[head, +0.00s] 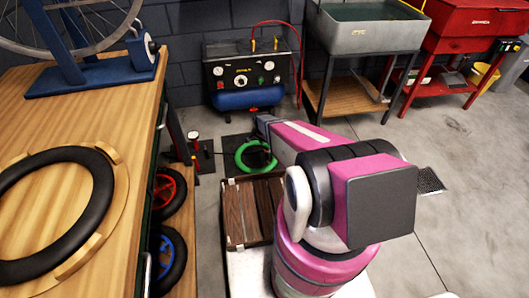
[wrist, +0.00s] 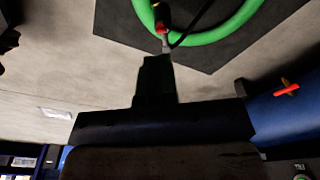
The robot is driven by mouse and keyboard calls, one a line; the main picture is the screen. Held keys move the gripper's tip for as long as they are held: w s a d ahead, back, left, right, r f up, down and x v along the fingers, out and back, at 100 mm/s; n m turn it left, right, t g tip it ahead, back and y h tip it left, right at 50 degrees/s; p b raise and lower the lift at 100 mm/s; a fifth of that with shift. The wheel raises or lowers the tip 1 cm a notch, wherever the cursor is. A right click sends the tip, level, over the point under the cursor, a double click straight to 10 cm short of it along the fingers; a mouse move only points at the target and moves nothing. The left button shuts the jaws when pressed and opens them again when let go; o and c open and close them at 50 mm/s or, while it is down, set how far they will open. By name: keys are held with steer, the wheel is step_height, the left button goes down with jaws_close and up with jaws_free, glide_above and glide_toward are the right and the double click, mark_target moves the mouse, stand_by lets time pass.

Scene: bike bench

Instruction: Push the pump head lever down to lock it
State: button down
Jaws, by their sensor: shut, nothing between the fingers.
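A small pump head with a red part (wrist: 161,28), which may be its lever, sits at the edge of a green inner tube (wrist: 212,32) in the wrist view. A dark hose runs off beside it. I cannot tell the lever's angle. My gripper (wrist: 157,60) is shut and empty, its dark fingertips pointing at the pump head, very close below it in the picture. Whether they touch is unclear. In the head view the green tube (head: 243,165) lies on a dark mat (head: 231,145), partly covered by my arm; the pump head is not distinguishable there.
A compressor with a blue tank (head: 250,98) stands behind the mat. A wooden crate (head: 236,215) is in front of the tube. A small gauge stand (head: 194,138) is at left, beside the workbench (head: 115,130). Floor at right is open.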

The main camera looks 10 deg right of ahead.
steer(key=shift+f, duration=0.1)
steer(key=shift+w+d+f, duration=0.15)
steer(key=shift+f, duration=1.55)
steer(key=shift+w+d+f, duration=0.1)
steer(key=shift+f, duration=1.6)
steer(key=shift+f, duration=0.95)
steer(key=shift+s, duration=0.1)
steer(key=shift+s+a+r, duration=0.3)
steer(key=shift+s+a, duration=0.15)
steer(key=shift+a, duration=0.15)
steer(key=shift+s+a+r, duration=0.25)
steer(key=shift+s+a, duration=0.15)
steer(key=shift+a, duration=0.2)
steer(key=shift+r, duration=0.1)
